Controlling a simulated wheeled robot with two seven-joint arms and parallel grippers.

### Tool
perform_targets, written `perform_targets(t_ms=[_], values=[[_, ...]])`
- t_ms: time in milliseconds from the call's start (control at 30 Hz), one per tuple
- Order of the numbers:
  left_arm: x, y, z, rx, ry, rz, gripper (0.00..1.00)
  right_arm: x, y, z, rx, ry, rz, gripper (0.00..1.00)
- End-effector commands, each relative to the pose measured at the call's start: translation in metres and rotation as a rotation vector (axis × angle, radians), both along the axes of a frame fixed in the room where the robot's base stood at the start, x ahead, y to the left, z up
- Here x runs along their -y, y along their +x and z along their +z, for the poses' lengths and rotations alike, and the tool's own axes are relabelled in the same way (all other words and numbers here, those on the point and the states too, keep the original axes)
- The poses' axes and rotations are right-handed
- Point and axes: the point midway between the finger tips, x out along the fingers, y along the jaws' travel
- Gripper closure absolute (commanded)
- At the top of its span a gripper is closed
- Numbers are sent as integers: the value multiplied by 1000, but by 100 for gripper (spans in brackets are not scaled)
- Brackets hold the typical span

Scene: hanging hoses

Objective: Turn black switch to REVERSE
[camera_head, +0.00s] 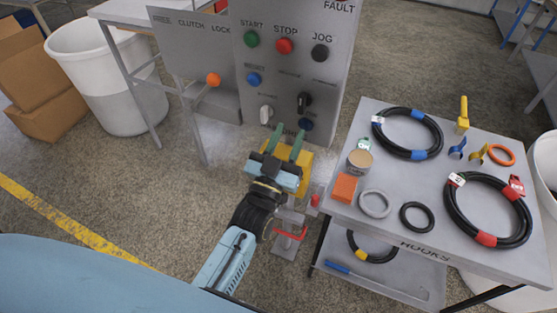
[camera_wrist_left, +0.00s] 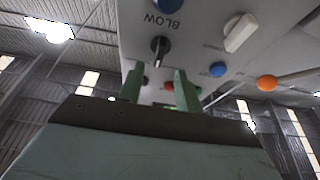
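The black switch (camera_head: 304,101) is on the lower right of the grey control panel (camera_head: 293,22). It also shows in the left wrist view (camera_wrist_left: 158,47), its narrow handle lying between and beyond the fingertips. My left gripper (camera_head: 289,135) is open, its two green fingers pointing up at the panel from below the switch. In the left wrist view the fingers (camera_wrist_left: 160,80) stand apart with nothing gripped; I see no clear contact with the switch. The small labels around the switch are too blurred to read. My right gripper is not in view.
A white switch (camera_head: 266,114) sits left of the black one and a blue button (camera_head: 306,124) just below it. An orange-knobbed clutch lever (camera_head: 213,79) projects at left. A hose table (camera_head: 450,225) stands at right.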

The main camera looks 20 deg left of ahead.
Motion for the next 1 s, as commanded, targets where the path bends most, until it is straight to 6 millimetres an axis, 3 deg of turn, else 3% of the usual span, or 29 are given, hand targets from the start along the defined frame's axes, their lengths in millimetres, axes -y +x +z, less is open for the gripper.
perform_targets(t_ms=[200,367,767,1000], values=[[-1,-40,-18,-1,0,0,65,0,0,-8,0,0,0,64],[-2,-54,-23,1,0,0,65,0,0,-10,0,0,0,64],[-2,-58,-23,2,0,-1,65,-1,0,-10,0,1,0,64],[0,-57,-9,24,-1,-10,65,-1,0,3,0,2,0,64]])
